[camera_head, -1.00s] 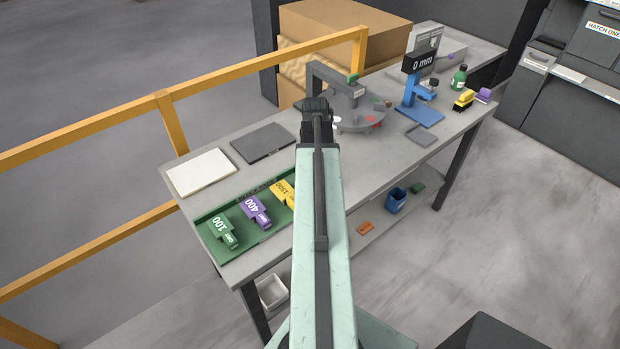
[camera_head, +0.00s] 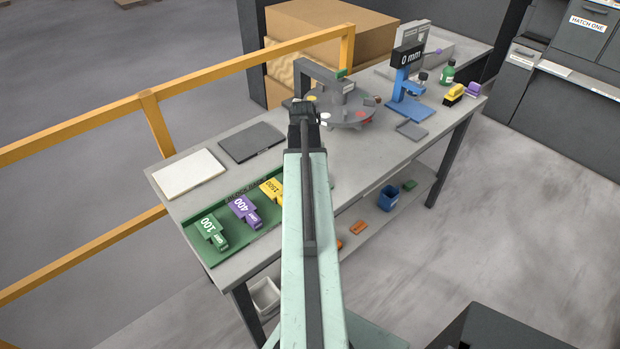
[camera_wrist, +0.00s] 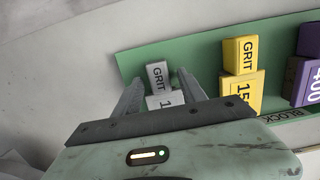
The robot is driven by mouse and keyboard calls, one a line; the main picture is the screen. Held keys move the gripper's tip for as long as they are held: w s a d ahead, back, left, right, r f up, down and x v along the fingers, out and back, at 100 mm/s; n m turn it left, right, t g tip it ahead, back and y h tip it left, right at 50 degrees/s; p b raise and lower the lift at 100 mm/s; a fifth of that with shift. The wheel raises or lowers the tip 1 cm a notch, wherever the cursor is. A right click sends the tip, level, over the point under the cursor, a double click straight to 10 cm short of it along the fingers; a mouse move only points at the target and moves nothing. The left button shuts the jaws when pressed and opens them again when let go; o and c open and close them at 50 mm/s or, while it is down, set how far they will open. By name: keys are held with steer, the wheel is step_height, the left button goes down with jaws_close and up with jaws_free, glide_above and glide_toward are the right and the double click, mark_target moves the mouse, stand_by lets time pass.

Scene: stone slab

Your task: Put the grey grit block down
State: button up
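The grey grit block (camera_wrist: 157,77) shows in the wrist view between the two fingers of my gripper (camera_wrist: 161,78). It is at the green block rack (camera_wrist: 200,52), left of the yellow 1500 block (camera_wrist: 240,75). My fingers stand on either side of it, with narrow gaps visible, so my gripper looks open. The underside of the block is hidden by my gripper body. In the head view my arm hides the grey block and my fingertips; the green rack (camera_head: 250,237) shows left of the arm.
The rack also holds a purple 400 block (camera_head: 243,210) and a green 100 block (camera_head: 211,232). A white plate (camera_head: 188,173) and a dark plate (camera_head: 251,142) lie behind it. A round turntable (camera_head: 345,112) and blue gauge stand (camera_head: 409,100) are further right. A yellow rail (camera_head: 157,125) runs behind.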

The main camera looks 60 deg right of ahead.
steer(key=shift+r, duration=0.1)
step_height(320, 180, up, 12)
steer(key=w+p, duration=0.1)
steer(key=p, duration=1.1)
steer(key=shift+d, duration=0.25)
steer(key=shift+w, duration=0.1)
